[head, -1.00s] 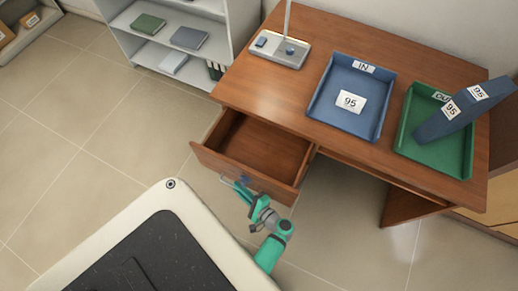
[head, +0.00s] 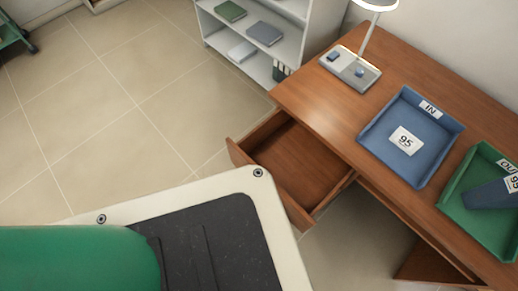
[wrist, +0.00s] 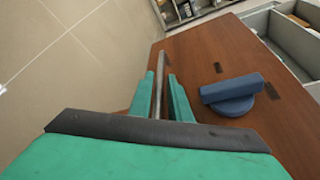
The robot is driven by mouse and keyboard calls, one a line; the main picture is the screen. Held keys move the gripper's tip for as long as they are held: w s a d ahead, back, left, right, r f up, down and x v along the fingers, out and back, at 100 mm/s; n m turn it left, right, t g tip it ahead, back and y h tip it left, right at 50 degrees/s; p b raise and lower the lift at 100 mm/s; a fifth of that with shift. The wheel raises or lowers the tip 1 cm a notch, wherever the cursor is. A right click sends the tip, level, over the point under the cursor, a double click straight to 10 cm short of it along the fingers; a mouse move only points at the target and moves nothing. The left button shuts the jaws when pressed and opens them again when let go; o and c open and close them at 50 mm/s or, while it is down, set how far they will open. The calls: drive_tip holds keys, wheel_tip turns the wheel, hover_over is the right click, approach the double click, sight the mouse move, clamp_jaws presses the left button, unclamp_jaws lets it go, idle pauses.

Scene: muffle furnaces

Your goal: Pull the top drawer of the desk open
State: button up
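The wooden desk (head: 325,92) stands at the right in the head view. Its top drawer (head: 297,163) is pulled out, and its empty inside shows. The drawer's outer front face and handle are hidden in the head view. In the wrist view the teal fingers of my gripper (wrist: 160,78) stand apart, with a thin grey bar between them that I cannot identify. To their right a blue knob-like piece (wrist: 230,95) sits on a brown wooden surface (wrist: 205,50); I cannot tell for certain that this is the drawer front. No hold on anything is visible.
On the desk are a blue IN tray (head: 435,150), a green tray (head: 462,207) with a blue item, and a lamp (head: 362,45). A shelf unit (head: 297,40) stands behind the desk's left end.

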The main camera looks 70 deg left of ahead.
drive_tip(key=v, duration=1.1)
drive_tip(key=shift+f, duration=0.1)
idle(0.5)
